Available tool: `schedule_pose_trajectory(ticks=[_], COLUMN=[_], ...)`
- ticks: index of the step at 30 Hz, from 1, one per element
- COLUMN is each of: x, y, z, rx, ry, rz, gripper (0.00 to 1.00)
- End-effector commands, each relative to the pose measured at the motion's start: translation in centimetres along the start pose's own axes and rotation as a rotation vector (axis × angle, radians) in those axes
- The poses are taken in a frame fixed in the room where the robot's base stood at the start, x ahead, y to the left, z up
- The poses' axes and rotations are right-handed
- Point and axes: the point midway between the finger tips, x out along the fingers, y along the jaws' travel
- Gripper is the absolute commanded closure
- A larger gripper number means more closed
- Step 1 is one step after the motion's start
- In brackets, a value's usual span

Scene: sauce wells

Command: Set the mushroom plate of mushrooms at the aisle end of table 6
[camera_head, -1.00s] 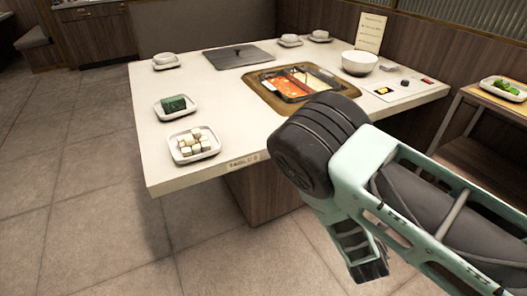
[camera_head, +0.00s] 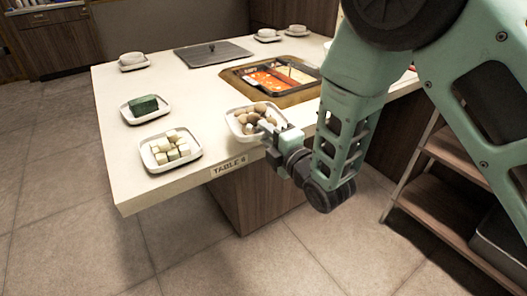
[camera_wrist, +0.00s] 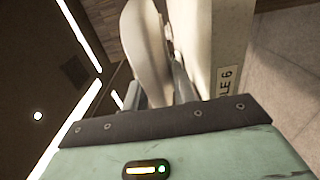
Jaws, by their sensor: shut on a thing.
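The mushroom plate (camera_head: 236,126), a white dish with several brown mushrooms (camera_head: 260,107), is at the near edge of table 6 (camera_head: 185,192), right of the table label (camera_head: 229,166). My gripper (camera_head: 268,130) is shut on the dish's near rim. In the wrist view the pale dish (camera_wrist: 143,40) shows edge-on between my fingers (camera_wrist: 165,88), beside the table edge (camera_wrist: 213,40) with its label. It looks just above the tabletop; contact is unclear.
A hot pot (camera_head: 265,80) is set into the table behind. A wooden shelf cart (camera_head: 450,205) stands at right.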

Motion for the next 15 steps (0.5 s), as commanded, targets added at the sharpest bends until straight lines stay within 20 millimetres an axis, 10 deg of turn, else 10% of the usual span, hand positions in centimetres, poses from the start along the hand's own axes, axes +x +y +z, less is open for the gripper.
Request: schedule_pose_trajectory(ticks=[15], x=[0.1], y=[-5.3], z=[0.0], rx=[0.001], ry=[-0.001], rz=[0.004], gripper=[1.00])
